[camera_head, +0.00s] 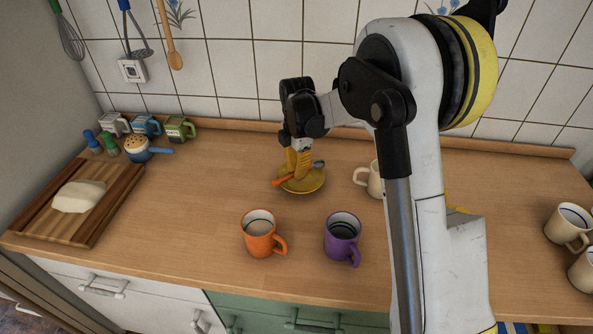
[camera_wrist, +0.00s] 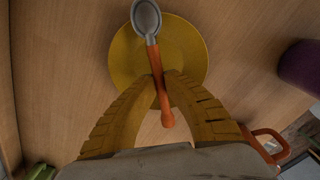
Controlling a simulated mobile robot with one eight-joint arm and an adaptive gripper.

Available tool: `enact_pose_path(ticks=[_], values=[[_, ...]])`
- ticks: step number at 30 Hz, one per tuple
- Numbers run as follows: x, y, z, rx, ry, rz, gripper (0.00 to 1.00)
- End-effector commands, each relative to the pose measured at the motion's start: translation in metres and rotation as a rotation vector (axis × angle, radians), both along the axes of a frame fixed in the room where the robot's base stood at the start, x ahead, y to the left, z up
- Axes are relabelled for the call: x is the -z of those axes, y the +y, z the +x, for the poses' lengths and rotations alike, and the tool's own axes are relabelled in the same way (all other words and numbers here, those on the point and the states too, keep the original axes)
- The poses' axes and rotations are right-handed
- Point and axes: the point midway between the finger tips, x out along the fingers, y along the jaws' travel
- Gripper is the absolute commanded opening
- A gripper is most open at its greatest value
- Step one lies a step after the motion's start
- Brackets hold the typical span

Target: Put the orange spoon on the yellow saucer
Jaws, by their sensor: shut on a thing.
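The orange spoon (camera_wrist: 156,75) has an orange handle and a grey metal bowl. My gripper (camera_wrist: 160,80) is shut on its handle, with the yellow fingers on either side. The yellow saucer (camera_wrist: 190,55) lies on the wooden counter, and the spoon is over it in the wrist view. In the head view my gripper (camera_head: 296,172) points down at the saucer (camera_head: 312,185), with the spoon (camera_head: 283,181) across its left part. I cannot tell whether the spoon touches the saucer.
An orange mug (camera_head: 258,240) and a purple mug (camera_head: 341,240) stand in front of the saucer. A cream mug (camera_head: 373,180) stands right of it, partly hidden by my arm. A cutting board (camera_head: 98,218) lies at left. The counter left of the saucer is clear.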

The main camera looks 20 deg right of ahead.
Motion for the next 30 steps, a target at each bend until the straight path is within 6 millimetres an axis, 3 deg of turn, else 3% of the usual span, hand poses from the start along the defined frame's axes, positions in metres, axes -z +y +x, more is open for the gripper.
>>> enact_pose_path(ticks=[2, 3, 5, 17, 30], values=[[0.000, 0.000, 0.000, 0.000, 0.000, 0.000, 0.00], [0.000, 0.000, 0.000, 0.000, 0.000, 0.000, 0.17], [0.000, 0.000, 0.000, 0.000, 0.000, 0.000, 0.33], [-0.008, 0.000, 0.000, 0.000, 0.000, 0.000, 0.33], [-0.097, 0.000, 0.000, 0.000, 0.000, 0.000, 0.33]])
